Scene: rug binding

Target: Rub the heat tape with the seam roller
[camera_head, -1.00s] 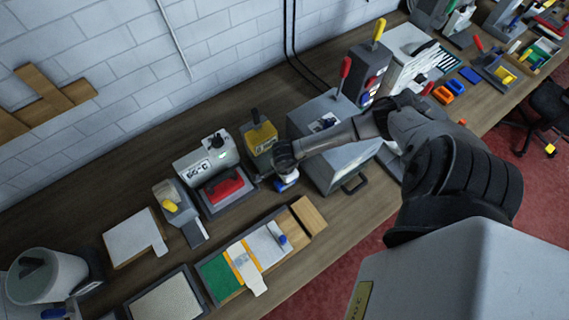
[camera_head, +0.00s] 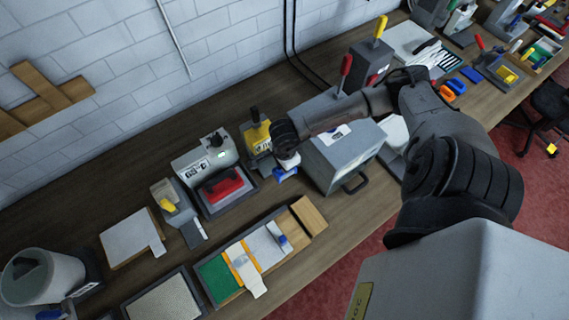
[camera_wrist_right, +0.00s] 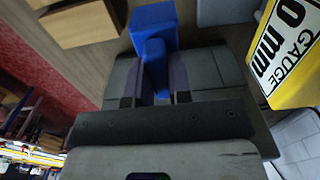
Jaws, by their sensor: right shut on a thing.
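My right gripper (camera_head: 287,163) is shut on a blue tool (camera_head: 285,174), beside the yellow-labelled block. The right wrist view shows the fingers (camera_wrist_right: 155,88) on both sides of its blue handle, with a wider blue block (camera_wrist_right: 153,25) beyond. I cannot tell for sure whether it is the seam roller; no wheel shows. A pale strip (camera_head: 246,272), probably the heat tape, lies across a work board with a green piece (camera_head: 217,280) and orange-edged bands. My left gripper is out of view.
A yellow block marked GAUGE (camera_wrist_right: 292,50) stands close to the gripper; it also shows in the head view (camera_head: 257,135). A grey box (camera_head: 345,158) stands to the right. A machine with a red part (camera_head: 222,185) stands to the left.

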